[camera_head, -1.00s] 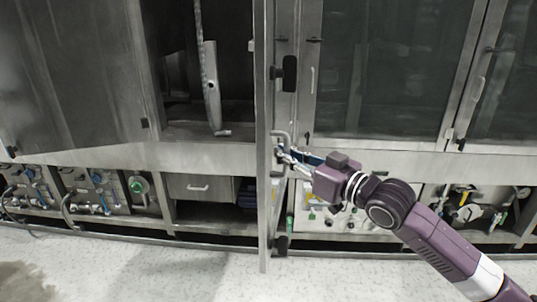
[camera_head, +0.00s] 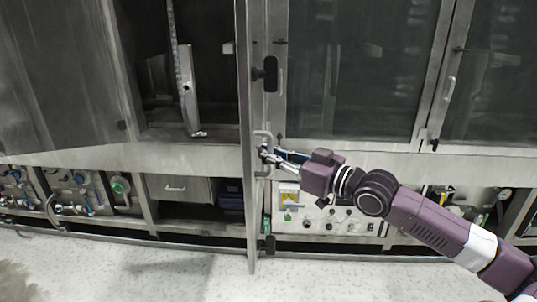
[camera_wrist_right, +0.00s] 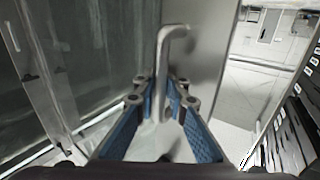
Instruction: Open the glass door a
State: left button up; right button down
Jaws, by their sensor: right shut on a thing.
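The glass door a (camera_head: 248,200) stands swung open and shows nearly edge-on as a tall narrow metal strip in the head view. Its bar handle (camera_head: 262,134) sticks out on the right side. My right gripper (camera_head: 268,154) is shut on this handle, coming in from the right. In the right wrist view the handle (camera_wrist_right: 165,55) runs down between the two blue-padded fingers of the gripper (camera_wrist_right: 164,108), and the door panel (camera_wrist_right: 205,45) rises just behind and right of it. My left gripper is not in view.
An open dark compartment (camera_head: 215,90) lies left of the door. Closed glass panels (camera_head: 355,70) with handles stand to the right. Below are a drawer (camera_head: 175,188) and valves and a control panel (camera_head: 320,218). The light floor (camera_head: 180,275) in front is clear.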

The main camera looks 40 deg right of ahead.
jog(key=shift+a+f, duration=0.2)
jog(key=shift+f, duration=0.2)
jog(key=c, duration=2)
grip_release()
jog(key=shift+r, duration=0.15)
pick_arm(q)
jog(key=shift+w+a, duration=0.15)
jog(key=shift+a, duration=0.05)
pick_arm(e)
jog(key=shift+s+r, duration=0.1)
jog(key=shift+r, duration=0.05)
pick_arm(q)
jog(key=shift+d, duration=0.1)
pick_arm(e)
jog(key=v, duration=1.2)
